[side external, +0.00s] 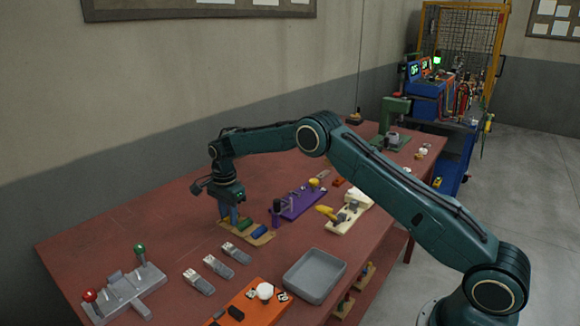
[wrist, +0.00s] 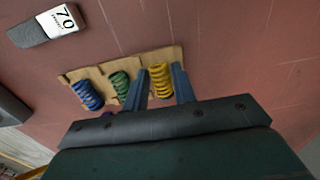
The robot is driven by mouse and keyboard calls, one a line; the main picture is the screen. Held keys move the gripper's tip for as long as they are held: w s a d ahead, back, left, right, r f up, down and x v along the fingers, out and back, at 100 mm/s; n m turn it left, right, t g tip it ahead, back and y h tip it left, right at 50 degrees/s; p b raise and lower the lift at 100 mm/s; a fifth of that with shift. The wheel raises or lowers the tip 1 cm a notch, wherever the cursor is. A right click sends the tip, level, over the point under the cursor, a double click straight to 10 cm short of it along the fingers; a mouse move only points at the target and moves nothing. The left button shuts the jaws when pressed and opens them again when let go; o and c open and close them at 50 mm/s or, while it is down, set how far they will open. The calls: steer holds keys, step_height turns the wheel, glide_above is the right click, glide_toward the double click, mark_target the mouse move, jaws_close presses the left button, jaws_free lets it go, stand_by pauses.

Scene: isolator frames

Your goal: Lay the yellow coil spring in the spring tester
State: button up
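The yellow coil spring (wrist: 161,79) lies in a wooden holder (wrist: 138,62), at the right end of a row with a green spring (wrist: 119,85) and a blue spring (wrist: 88,95). My gripper (wrist: 160,70) is open, with one blue-grey finger on each side of the yellow spring. In the side view my gripper (side external: 229,215) points down at the far-left end of the holder (side external: 262,240) and hides the yellow spring. I cannot tell for sure which device is the spring tester; a purple fixture (side external: 300,203) and a grey fixture with red and green knobs (side external: 126,288) stand on the table.
Several grey blocks with labels (side external: 217,266) lie in front of the holder. A grey tray (side external: 314,276) and an orange board (side external: 248,305) are near the front edge. A cream fixture (side external: 350,213) with a yellow part stands right of the purple one. Table left of my gripper is clear.

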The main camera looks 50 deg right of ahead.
stand_by(0.4)
jaws_close()
steer(key=shift+r, duration=0.15)
step_height(320, 180, up, 20)
stand_by(0.8)
steer(key=shift+d+f, duration=0.15)
steer(key=shift+f, duration=0.05)
stand_by(0.4)
